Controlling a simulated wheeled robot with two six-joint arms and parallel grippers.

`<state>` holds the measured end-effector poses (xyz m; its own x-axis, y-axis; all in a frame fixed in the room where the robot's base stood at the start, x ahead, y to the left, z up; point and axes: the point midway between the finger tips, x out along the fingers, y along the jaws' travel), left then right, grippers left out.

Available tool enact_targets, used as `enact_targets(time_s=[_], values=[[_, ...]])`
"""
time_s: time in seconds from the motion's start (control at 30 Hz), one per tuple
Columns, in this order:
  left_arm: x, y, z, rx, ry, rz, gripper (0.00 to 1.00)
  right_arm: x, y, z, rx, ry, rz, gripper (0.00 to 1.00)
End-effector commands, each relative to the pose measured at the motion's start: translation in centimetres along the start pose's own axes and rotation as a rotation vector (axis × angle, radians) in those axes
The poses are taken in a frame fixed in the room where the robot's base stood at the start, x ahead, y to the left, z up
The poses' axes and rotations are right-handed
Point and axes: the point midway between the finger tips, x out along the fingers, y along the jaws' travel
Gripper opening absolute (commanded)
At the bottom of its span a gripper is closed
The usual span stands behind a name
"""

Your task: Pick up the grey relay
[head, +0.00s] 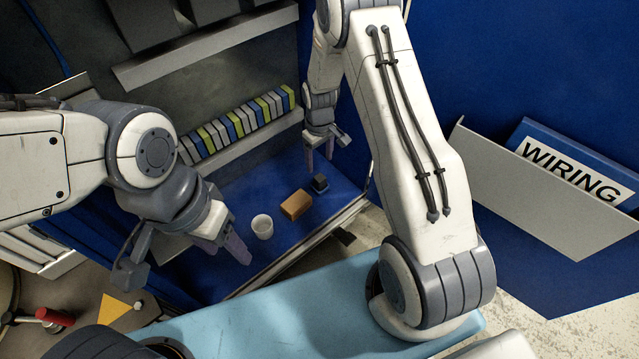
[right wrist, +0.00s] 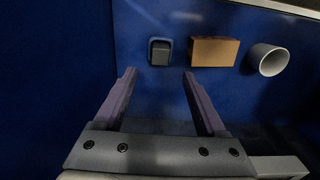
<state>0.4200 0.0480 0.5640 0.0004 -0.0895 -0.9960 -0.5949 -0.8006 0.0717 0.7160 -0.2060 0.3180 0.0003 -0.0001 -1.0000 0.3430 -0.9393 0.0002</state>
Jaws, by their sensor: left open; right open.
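The grey relay (head: 320,183) is a small dark grey block on the blue floor of the cabinet. In the right wrist view the relay (right wrist: 160,52) has a blue base around it and lies ahead of the fingertips, roughly between their lines. My right gripper (right wrist: 158,74) is open and empty, short of the relay and not touching it. In the head view my right gripper (head: 319,158) hangs just above and behind the relay. My left gripper (head: 222,248) is open at the left, beside the white cup and away from the relay.
A shelf row of blue, green and white terminal blocks (head: 238,122) runs behind. The cabinet's front edge (head: 318,235) is near the box and relay.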

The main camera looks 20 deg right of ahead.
Motion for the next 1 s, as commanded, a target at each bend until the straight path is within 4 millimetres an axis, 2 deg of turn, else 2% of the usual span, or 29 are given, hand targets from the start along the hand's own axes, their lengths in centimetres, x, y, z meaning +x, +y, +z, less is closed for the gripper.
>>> enact_targets(time_s=[0.03,0.2,0.43,0.7,0.8,1.0], values=[[0.9,-0.1,0.1,0.0,0.0,0.0,0.56,1.2,0.0,0.1,0.0,-0.002,-0.001,0.74],[2.4,-0.2,0.1,0.0,0.0,0.0,0.56,3.9,-0.1,0.1,0.001,-0.001,-0.001,0.74],[3.3,-0.2,0.2,0.0,0.0,0.0,0.56,5.3,-0.1,0.1,0.001,0.0,0.0,0.74],[6.5,-0.5,0.4,0.0,0.0,0.0,0.56,9.0,-0.1,0.4,0.002,-0.002,-0.001,0.74],[6.8,-0.5,0.4,0.0,0.0,0.0,0.56,9.6,-0.1,0.3,0.002,0.0,0.0,0.74],[6.6,-0.5,0.4,0.0,0.0,0.0,0.56,9.3,0.0,0.3,0.002,0.0,0.0,0.74]])
